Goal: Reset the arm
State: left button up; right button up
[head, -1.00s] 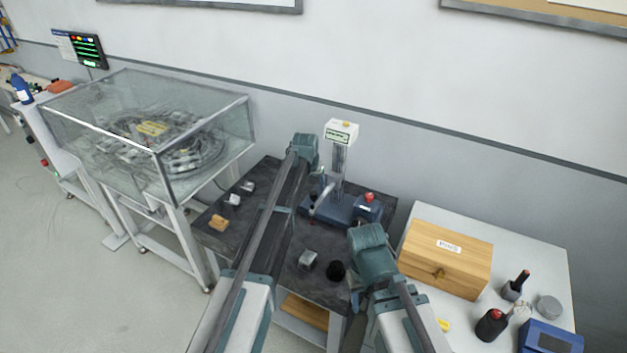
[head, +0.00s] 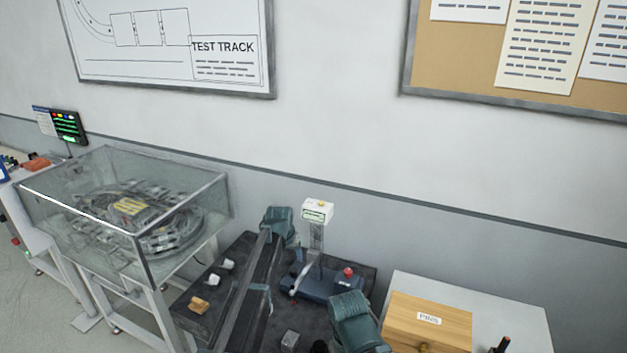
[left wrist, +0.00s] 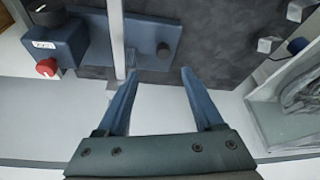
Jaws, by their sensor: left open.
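My left arm reaches from the bottom of the head view to the far side of the dark table. Its teal end with the left gripper (head: 281,224) is just left of the press-like fixture (head: 322,284). In the left wrist view the two blue fingers of my left gripper (left wrist: 160,75) are apart with nothing between them. They are near the fixture's blue base (left wrist: 150,45) and its pale post. My right arm's teal end (head: 354,322) is low in the head view, right of the fixture. Its fingers do not show.
A glass case (head: 55,190) with a ring track stands on the left. Small metal blocks and a brown block (head: 198,305) lie on the dark table (head: 240,258). A wooden box labelled PINS (head: 440,322) stands on the white table at right. A wall is close behind.

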pick_arm(q)
jog(key=s+a+f+n+g, duration=0.1)
jog(key=s+a+g, duration=0.1)
jog(key=s, duration=1.4)
jog(key=s+a+f+g, duration=0.1)
jog(key=s+a+g, duration=0.1)
jog(key=s, duration=1.4)
jog(key=s+d+f+m+b, duration=0.2)
jog(key=d+b, duration=0.1)
jog(key=d, duration=0.2)
jog(key=s+d+f+m+y+b, duration=0.1)
jog(key=s+d+f+b, duration=0.2)
jog(key=d, duration=0.3)
jog(key=shift+f+m+g+y, duration=0.15)
jog(key=shift+m+g+y, duration=0.15)
jog(key=shift+m, duration=0.1)
